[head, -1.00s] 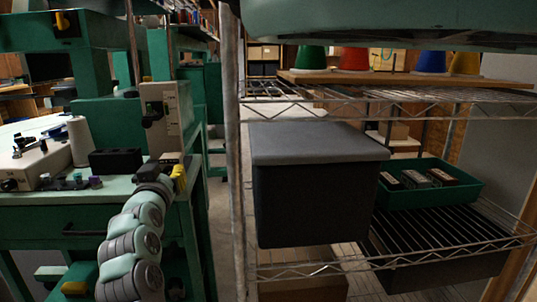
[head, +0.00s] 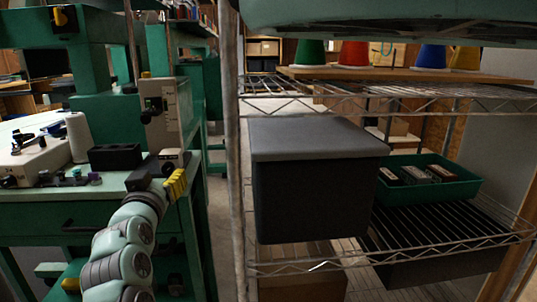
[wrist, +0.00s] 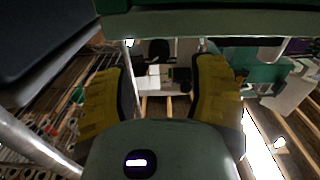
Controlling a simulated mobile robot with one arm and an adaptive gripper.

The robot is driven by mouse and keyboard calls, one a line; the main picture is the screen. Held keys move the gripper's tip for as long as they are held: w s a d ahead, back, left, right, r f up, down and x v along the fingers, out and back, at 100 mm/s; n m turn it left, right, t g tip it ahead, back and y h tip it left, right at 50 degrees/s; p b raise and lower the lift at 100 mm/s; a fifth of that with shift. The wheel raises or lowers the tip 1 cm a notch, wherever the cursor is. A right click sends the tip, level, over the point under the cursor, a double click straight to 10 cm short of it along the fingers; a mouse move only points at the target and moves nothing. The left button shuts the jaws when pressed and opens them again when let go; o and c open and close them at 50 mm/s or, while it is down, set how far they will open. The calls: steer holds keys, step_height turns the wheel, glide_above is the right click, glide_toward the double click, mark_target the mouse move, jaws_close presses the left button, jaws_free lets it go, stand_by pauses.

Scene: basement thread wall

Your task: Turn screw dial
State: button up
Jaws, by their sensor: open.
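A beige upright device (head: 165,112) stands at the right end of the green bench in the head view, with a small dark knob (head: 147,116) on its left side. I cannot tell whether this knob is the screw dial. My gripper (head: 177,183), with yellow fingers, is below this device at the bench's right edge. In the wrist view my gripper (wrist: 160,95) is open, its two yellow fingers wide apart with nothing between them. No dial can be made out between the fingers there.
A green bench (head: 60,212) carries a black block (head: 115,157), a white cone (head: 78,138) and a beige machine (head: 38,160). A wire shelf (head: 400,248) on the right holds a dark lidded bin (head: 310,190) and a green tray (head: 430,188). A narrow aisle lies between.

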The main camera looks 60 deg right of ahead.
steer(key=shift+v, duration=1.3)
